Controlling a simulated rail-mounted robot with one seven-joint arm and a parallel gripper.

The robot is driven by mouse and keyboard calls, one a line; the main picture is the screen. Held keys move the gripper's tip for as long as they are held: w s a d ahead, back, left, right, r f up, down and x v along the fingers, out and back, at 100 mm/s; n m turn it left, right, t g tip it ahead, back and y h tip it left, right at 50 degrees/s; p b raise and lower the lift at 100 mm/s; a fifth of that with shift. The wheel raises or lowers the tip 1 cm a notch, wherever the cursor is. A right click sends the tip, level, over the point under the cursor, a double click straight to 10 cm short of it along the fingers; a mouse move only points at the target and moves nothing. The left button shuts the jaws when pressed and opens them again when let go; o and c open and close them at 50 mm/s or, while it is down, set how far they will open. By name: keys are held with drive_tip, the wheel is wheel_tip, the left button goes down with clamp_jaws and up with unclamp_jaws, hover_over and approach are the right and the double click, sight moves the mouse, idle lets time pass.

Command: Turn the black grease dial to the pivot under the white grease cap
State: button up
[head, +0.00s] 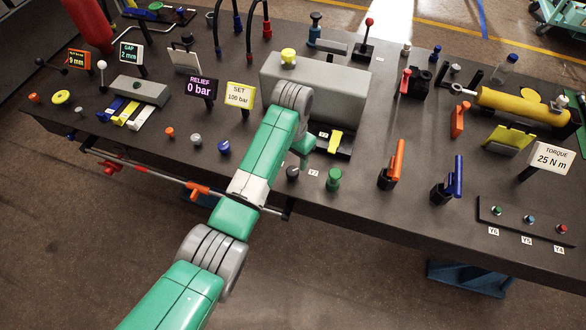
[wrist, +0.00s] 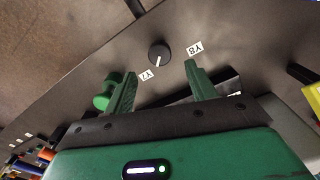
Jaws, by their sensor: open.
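The black grease dial (wrist: 159,54) is a round knob with a white pointer mark, set on the dark bench top. The pointer faces down in the wrist view, between the Y7 label (wrist: 148,75) and the Y8 label (wrist: 195,47), nearer Y7. In the head view the dial (head: 292,173) sits near the bench's front edge, beside my arm. My gripper (wrist: 160,69) is open and empty, its fingers on either side of the dial's line and apart from it. A small white cap (head: 406,47) stands at the back; I cannot tell whether it is the grease cap.
A green knob (head: 333,180) is right of the dial, and it shows by my left finger in the wrist view (wrist: 104,101). A grey block (head: 340,88) stands behind. Orange (head: 392,163) and blue (head: 452,178) levers stand to the right. A rail runs along the front edge.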

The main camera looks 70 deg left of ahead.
sight(293, 171)
wheel_tip(293, 171, down, 6)
drive_tip(key=shift+f+b, duration=0.15)
drive_tip(key=shift+b, duration=0.45)
drive_tip(key=shift+c, duration=0.3)
drive_tip(key=c, duration=0.9)
